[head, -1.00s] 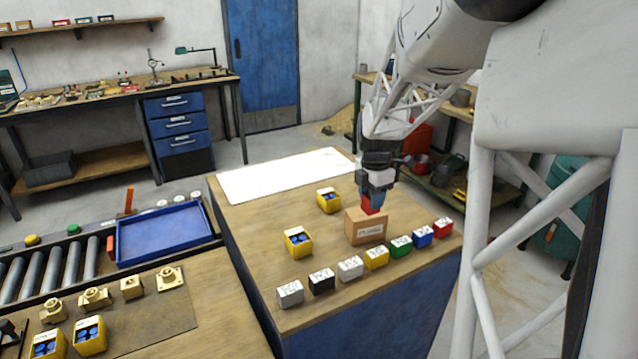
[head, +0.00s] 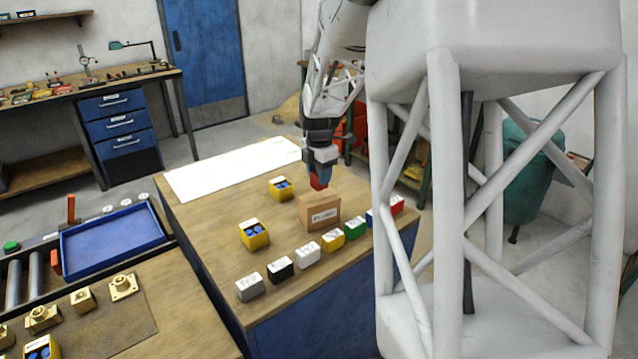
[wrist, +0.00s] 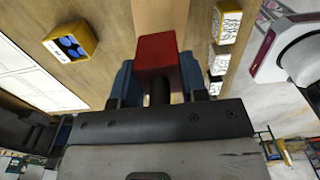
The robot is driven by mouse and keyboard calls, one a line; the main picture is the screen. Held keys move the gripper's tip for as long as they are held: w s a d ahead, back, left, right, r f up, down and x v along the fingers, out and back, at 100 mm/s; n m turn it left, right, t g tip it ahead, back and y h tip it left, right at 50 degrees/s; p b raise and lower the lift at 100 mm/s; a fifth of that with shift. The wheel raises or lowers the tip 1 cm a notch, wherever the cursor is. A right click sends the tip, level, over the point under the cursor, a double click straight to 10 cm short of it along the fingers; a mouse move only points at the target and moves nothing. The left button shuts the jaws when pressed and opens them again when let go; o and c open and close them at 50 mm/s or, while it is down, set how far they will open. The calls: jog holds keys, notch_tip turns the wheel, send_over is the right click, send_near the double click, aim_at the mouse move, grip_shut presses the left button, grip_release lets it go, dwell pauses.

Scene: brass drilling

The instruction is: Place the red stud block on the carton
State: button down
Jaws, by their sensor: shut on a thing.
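My gripper (head: 320,180) is shut on the red stud block (wrist: 157,55), which sits between its two blue fingers in the wrist view. In the head view the red stud block (head: 319,184) shows just under the fingers, at the top back edge of the carton (head: 319,213). The carton is a brown box with a white label, standing on the wooden bench. It also shows behind the block in the wrist view (wrist: 160,15). I cannot tell whether the block touches the carton's top.
A row of labelled blocks, white, black, yellow, green and others, runs along the bench's front edge (head: 306,254). Two yellow bins with blue contents (head: 254,235) stand left of the carton. A white sheet (head: 235,168) lies behind. A blue tray (head: 112,240) is at left.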

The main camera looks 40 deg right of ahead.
jog(key=shift+f, duration=1.6)
jog(key=shift+f, duration=0.15)
jog(key=c, duration=0.6)
grip_release()
jog(key=shift+c, duration=0.2)
notch_tip(320, 180, up, 12)
jog(key=shift+r, duration=0.15)
jog(key=shift+a, duration=0.1)
